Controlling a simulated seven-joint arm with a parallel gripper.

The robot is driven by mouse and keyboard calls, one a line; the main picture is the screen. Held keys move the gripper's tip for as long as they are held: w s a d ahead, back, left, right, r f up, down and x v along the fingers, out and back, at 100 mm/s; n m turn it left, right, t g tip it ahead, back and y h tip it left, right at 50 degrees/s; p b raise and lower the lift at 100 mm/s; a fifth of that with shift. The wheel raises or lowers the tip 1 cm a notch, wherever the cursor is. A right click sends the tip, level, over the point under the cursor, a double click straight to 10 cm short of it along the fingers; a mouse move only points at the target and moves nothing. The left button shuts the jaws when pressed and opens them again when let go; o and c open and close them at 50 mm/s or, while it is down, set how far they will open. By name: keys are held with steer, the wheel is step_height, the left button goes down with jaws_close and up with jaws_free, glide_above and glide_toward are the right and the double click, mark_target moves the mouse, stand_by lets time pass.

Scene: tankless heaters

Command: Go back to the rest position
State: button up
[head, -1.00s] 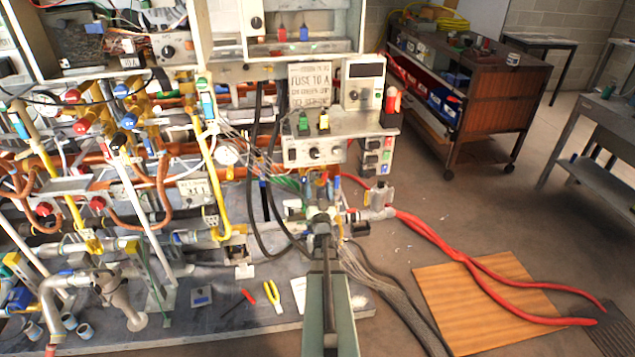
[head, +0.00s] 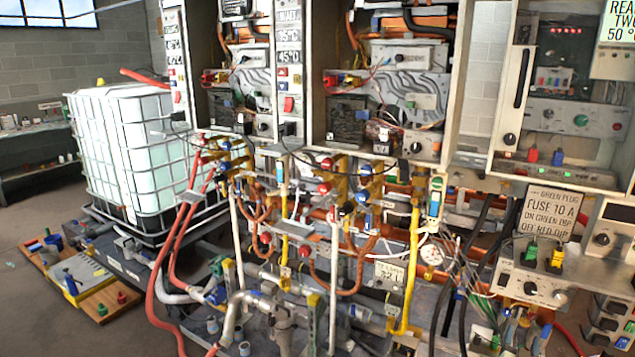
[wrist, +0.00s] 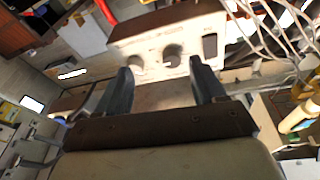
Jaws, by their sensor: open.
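My gripper (wrist: 163,85) shows in the wrist view with its two dark fingers spread apart and nothing between them. Beyond the fingertips is the light face of a control box (wrist: 140,48) with round dark openings or knobs. I cannot tell how far the fingers are from it. My arm is not clearly made out there, among the clutter at the bottom right.
Loose wires (wrist: 270,25) run close to the right finger in the wrist view. In the head view, dense pipes and valves (head: 335,200) fill the middle below the open heater cabinets (head: 317,75). A caged white tank (head: 130,150) stands left. Open floor (head: 30,215) shows at far left.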

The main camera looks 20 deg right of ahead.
step_height(320, 180, down, 8)
steer(key=g+y, duration=0.3)
steer(key=g, duration=0.1)
steer(key=s+a+f+g+y, duration=0.7)
steer(key=s+a+f+y, duration=0.3)
steer(key=a+f, duration=0.4)
steer(key=s+a+f+n+g+y, duration=0.1)
steer(key=s+a+f+n+g, duration=0.2)
steer(key=a, duration=1.2)
steer(key=s+a+f+n+g+y, duration=0.1)
steer(key=s+a+f+n+g, duration=0.2)
steer(key=a, duration=1.3)
steer(key=s+a+f+n+g, duration=0.3)
steer(key=s+a, duration=0.5)
steer(key=a, duration=0.8)
steer(key=shift+s+f+n+y, duration=0.35)
steer(key=shift+f+n, duration=0.4)
steer(key=shift+n, duration=0.55)
